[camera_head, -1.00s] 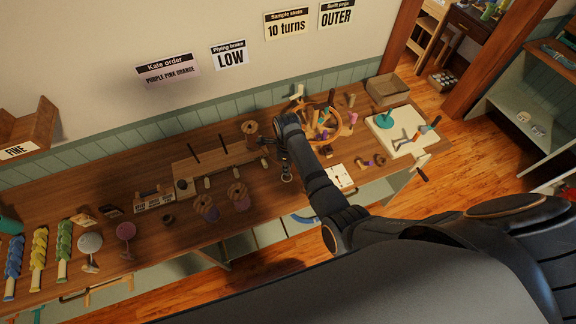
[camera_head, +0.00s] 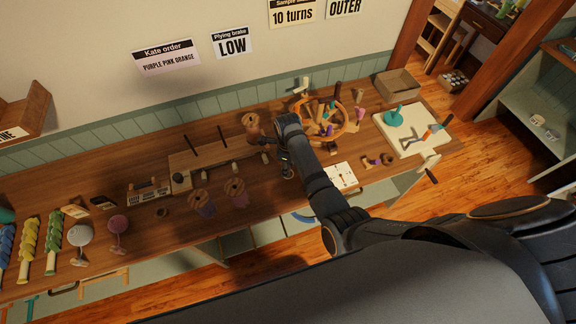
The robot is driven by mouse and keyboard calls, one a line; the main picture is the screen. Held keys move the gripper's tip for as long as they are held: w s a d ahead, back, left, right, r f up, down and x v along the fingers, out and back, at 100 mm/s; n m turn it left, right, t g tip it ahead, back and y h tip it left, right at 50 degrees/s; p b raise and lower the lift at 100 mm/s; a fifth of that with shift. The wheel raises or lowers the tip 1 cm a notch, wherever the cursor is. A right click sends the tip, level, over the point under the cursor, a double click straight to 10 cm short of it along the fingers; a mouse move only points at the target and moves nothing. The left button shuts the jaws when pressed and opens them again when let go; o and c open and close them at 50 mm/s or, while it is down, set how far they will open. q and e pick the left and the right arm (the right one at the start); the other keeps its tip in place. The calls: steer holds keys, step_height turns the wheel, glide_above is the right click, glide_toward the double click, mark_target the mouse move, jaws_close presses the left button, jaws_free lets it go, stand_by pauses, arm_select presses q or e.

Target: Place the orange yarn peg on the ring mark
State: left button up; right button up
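My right gripper (camera_head: 274,158) is over the middle of the workbench (camera_head: 95,190), small and dark, beside a wooden rack with upright rods (camera_head: 215,158). Whether its fingers are open or hold anything is too small to tell. A round wooden holder (camera_head: 351,128) just right of my wrist contains several pegs in brown, purple and teal. I cannot single out the orange yarn peg with certainty. A white card with small marks (camera_head: 341,176) lies in front of the holder. I cannot make out a ring mark on it. My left gripper is not in view.
A wooden spool (camera_head: 251,121) stands behind the rack, and two more spools stand in front (camera_head: 235,187). Yarn skeins (camera_head: 30,245) lie at the far left. My forearm crosses the bench's front edge.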

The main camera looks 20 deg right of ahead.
steer(key=shift+r, duration=0.35)
step_height(320, 180, up, 9)
steer(key=p, duration=0.9)
steer(key=shift+f, duration=0.1)
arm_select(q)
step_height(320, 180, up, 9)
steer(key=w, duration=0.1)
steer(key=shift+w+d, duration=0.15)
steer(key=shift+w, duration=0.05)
arm_select(e)
steer(key=shift+r, duration=1.5)
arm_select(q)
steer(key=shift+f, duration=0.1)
